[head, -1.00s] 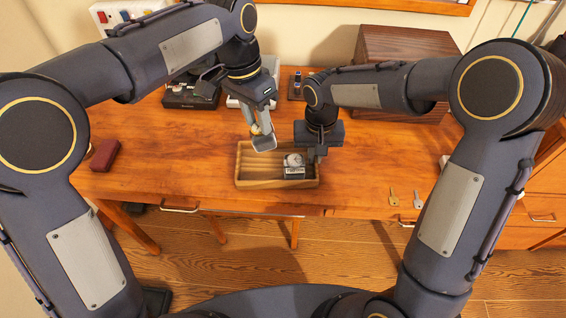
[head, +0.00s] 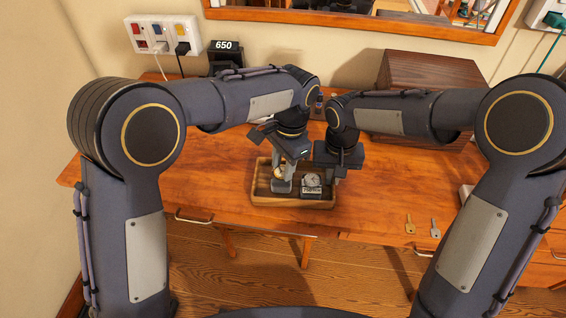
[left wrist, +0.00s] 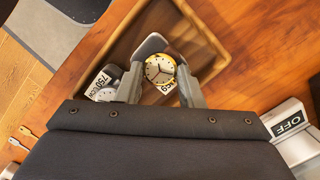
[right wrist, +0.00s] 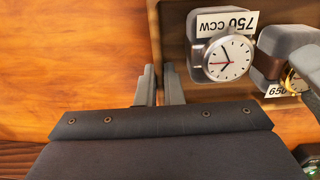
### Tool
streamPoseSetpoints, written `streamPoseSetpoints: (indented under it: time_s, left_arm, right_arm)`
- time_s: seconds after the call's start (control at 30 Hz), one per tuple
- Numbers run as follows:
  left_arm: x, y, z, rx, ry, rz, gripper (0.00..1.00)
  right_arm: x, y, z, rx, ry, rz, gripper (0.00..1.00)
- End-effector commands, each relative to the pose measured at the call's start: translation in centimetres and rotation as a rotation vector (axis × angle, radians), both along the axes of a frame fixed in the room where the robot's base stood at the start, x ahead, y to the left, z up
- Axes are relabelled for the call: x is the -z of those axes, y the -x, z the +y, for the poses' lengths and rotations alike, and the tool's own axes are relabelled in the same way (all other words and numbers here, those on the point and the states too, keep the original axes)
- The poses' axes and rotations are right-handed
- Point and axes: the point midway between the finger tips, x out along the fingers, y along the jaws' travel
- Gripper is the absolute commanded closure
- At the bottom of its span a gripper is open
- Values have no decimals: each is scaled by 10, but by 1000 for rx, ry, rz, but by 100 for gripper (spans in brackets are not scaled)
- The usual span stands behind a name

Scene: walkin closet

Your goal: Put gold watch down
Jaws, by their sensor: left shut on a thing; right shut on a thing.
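The gold watch (left wrist: 160,69) is wrapped round a grey cushion with a white label, partly covered; in the right wrist view the label reads 650. My left gripper (head: 283,181) is shut on this cushioned watch, low inside the wooden tray (head: 294,204). I cannot tell whether the cushion touches the tray floor. A silver watch (right wrist: 228,57) on a grey cushion labelled 750 CCW sits in the tray, just right of the gold watch in the head view. My right gripper (right wrist: 160,84) is shut on the tray's right wall.
A black stand marked 650 (head: 224,56) and a wall socket panel (head: 162,36) are at the back left. A brown wooden box (head: 430,80) stands at the back right. Two keys (head: 422,226) lie right of the tray. The left of the table is clear.

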Motion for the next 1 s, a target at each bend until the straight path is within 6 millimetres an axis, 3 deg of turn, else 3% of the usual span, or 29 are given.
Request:
streamPoseSetpoints:
  time_s: [0.27,0.3,0.43,0.77,1.0]
  left_arm:
    - [2,0,0,0,1,-1,87]
    - [2,0,0,0,1,-1,61]
    - [1,0,0,0,1,-1,44]
    - [-2,0,0,0,2,-1,44]
    - [-39,-4,-5,0,5,-5,44]
  right_arm:
    - [-1,0,0,0,-1,-1,100]
    - [-1,0,0,0,-1,-1,100]
    - [-1,0,0,0,-1,-1,100]
    - [-1,0,0,0,-1,-1,100]
    - [-1,0,0,0,-1,-1,100]
